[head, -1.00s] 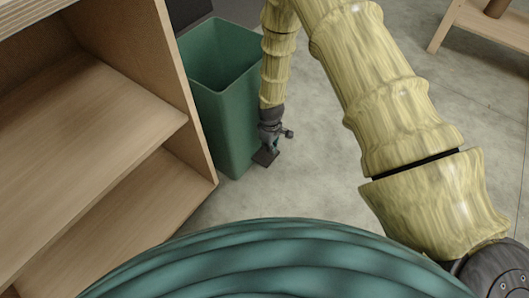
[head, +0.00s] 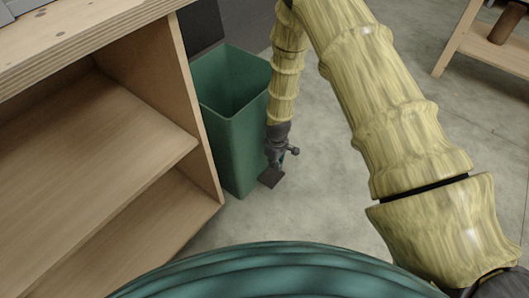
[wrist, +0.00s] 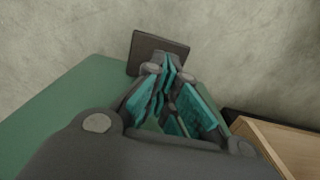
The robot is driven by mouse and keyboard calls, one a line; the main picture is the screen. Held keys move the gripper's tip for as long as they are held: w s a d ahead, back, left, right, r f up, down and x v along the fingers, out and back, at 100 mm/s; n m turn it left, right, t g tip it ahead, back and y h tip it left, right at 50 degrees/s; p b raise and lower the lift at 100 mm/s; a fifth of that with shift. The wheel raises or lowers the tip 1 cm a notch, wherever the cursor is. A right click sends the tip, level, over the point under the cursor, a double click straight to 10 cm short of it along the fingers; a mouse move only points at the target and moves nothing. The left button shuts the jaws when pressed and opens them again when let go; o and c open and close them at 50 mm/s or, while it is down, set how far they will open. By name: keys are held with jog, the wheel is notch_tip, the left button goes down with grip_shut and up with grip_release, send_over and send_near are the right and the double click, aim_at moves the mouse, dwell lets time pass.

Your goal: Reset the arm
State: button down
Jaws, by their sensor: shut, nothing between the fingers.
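My gripper (head: 277,161) hangs low, fingers down, just right of the green bin in the head view. The wrist view shows its teal-lined fingers (wrist: 167,70) drawn together at the tips, with nothing held between them. A small dark square plate (head: 271,177) shows at the fingertips. It also shows beyond the tips in the wrist view (wrist: 157,50); I cannot tell whether it touches them. My yellow arm reaches down from the top of the head view.
The open green bin (head: 228,140) stands close beside my gripper, against a wooden shelf unit (head: 110,130) at left. A wooden stand (head: 470,45) is at the upper right. Bare concrete floor (head: 330,190) lies right of the gripper.

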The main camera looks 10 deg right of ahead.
jog(key=s+d+f+m, duration=0.1)
jog(key=s+f+m, duration=0.1)
jog(key=s, duration=0.7)
jog(key=s+f+m, duration=0.2)
jog(key=s, duration=0.7)
jog(key=s+d+r+m+p, duration=0.1)
jog(key=s+r+m, duration=0.15)
jog(key=s, duration=0.65)
jog(key=s+d+r+m+p, duration=0.1)
jog(key=s+r+m, duration=0.15)
jog(key=s, duration=0.65)
notch_tip(320, 180, up, 38)
jog(key=n+p, duration=0.1)
jog(key=p, duration=3.6)
jog(key=shift+f, duration=0.15)
jog(key=shift+s+a, duration=0.1)
jog(key=shift+s, duration=0.05)
